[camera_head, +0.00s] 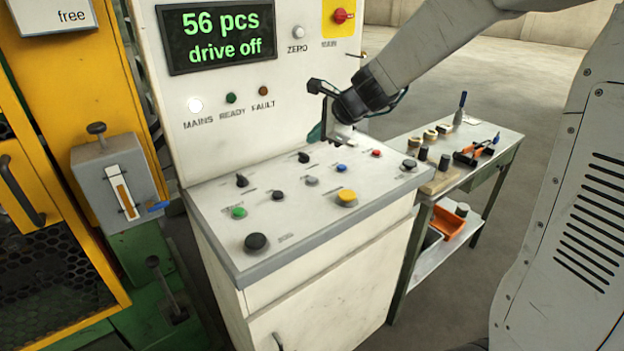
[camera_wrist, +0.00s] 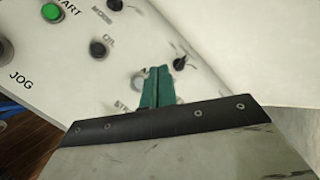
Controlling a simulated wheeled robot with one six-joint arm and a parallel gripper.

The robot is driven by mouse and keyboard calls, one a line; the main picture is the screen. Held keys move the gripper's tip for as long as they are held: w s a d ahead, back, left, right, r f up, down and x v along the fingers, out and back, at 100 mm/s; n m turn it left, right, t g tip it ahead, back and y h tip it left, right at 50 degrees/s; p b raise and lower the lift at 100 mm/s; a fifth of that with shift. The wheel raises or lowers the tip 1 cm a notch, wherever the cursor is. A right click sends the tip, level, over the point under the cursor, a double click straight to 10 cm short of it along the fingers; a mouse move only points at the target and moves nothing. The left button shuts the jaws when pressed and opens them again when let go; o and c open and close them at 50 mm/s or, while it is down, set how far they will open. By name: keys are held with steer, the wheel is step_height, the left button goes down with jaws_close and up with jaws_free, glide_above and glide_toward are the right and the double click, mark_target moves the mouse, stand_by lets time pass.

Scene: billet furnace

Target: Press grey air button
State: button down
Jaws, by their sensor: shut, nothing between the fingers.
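The control panel (camera_head: 215,225) has a sloping top with several coloured buttons and knobs. A grey button (camera_head: 312,181) sits mid-panel between a black button (camera_head: 278,195) and a blue button (camera_head: 341,168); its label is too small to read. My gripper (camera_head: 316,133) is above the panel's back edge, apart from the buttons, its teal fingers pointing down. In the wrist view the shut, empty fingers (camera_wrist: 157,72) partly cover a greyish round thing (camera_wrist: 137,82), probably the grey button. The black button marked OIL (camera_wrist: 98,48) is to its left.
A green button (camera_head: 238,212), yellow button (camera_head: 347,197), red button (camera_head: 376,153) and large black button (camera_head: 256,242) share the panel. Black knobs (camera_head: 303,157) stand near its back. The display (camera_head: 220,36) reads "56 pcs drive off". A tool table (camera_head: 490,150) stands at right.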

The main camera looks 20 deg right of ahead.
mark_target(316, 180)
steer(key=shift+w+d+f+m, duration=0.15)
steer(key=shift+w+m, duration=0.15)
steer(key=shift+f, duration=4.4)
steer(key=shift+f, duration=0.15)
steer(key=shift+f, duration=0.25)
steer(key=shift+f, duration=0.45)
steer(key=shift+r, duration=0.85)
